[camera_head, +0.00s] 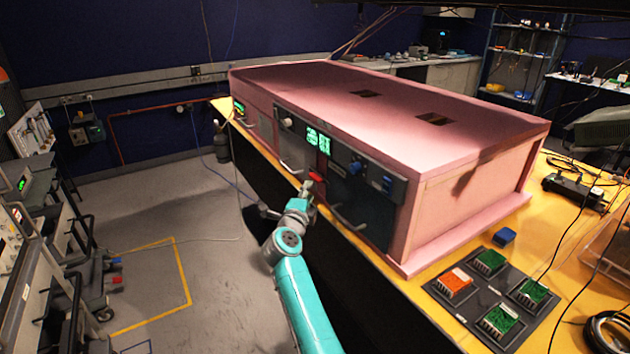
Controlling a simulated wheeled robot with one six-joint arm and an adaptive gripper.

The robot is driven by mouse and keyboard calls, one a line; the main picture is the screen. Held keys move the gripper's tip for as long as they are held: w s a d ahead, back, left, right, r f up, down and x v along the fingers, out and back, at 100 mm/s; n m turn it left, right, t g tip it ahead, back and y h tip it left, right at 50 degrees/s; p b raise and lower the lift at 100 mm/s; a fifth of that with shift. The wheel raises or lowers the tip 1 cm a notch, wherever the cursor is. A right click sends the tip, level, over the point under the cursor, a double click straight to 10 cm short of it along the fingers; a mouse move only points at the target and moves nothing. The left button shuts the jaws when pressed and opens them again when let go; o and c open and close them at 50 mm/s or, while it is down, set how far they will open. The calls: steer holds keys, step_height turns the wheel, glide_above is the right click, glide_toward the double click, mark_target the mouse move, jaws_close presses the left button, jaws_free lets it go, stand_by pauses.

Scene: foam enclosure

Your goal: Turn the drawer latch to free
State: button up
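A pink foam enclosure (440,160) stands on the yellow bench, with dark panels along its front. A small red part (315,176), which looks like the drawer latch, sits low on the front between two panels. Its exact turn angle is too small to tell. My teal arm reaches up from the bottom of the view. My gripper (309,187) is at the front face, just below the red part. I cannot tell whether it touches it. The fingers are small and partly hidden, so their opening does not show.
Another pale handle (290,168) is left of my gripper. A dark board with circuit modules (498,318) lies at the right front of the bench.

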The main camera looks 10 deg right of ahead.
mark_target(314, 180)
steer(key=x, duration=0.7)
steer(key=shift+w+d, duration=0.15)
steer(key=shift+w, duration=0.2)
jaws_close()
